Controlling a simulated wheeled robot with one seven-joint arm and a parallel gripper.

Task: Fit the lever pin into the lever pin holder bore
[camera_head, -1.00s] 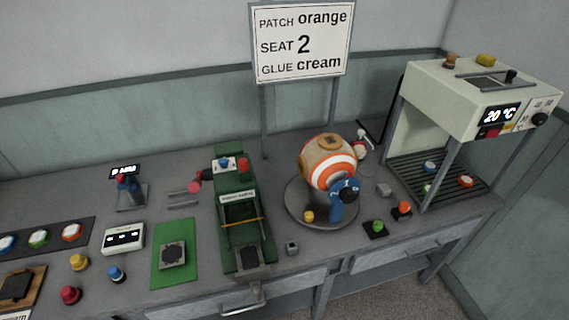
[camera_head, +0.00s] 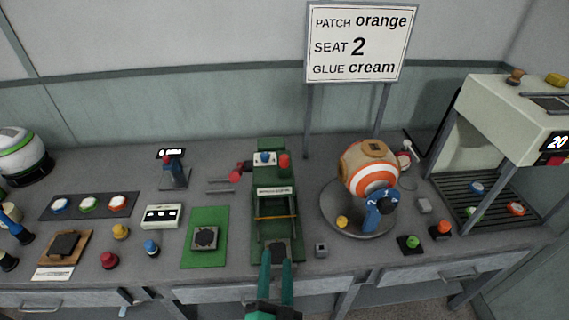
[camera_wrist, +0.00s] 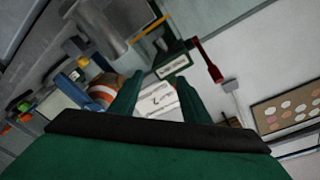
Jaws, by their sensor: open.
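The green press (camera_head: 292,200) stands mid-bench in the head view, with an orange bar across its frame. A red-ended lever part (camera_head: 236,176) sticks out at its left side, beside two thin grey rods (camera_head: 220,186) on the bench. A small grey block with a dark opening (camera_head: 321,250) stands right of the press; I cannot tell if it is the pin holder. I cannot single out the lever pin or its bore. My gripper (camera_head: 276,258) is open and empty at the press's front end; its fingers also show in the wrist view (camera_wrist: 158,96).
The orange-striped ball (camera_head: 368,168) sits on a round turntable (camera_head: 333,222) to the right, with a blue clamp (camera_head: 379,210). The oven (camera_head: 500,125) stands far right. A green mat (camera_head: 190,258), a white box (camera_head: 161,216) and several knobs lie left of the press.

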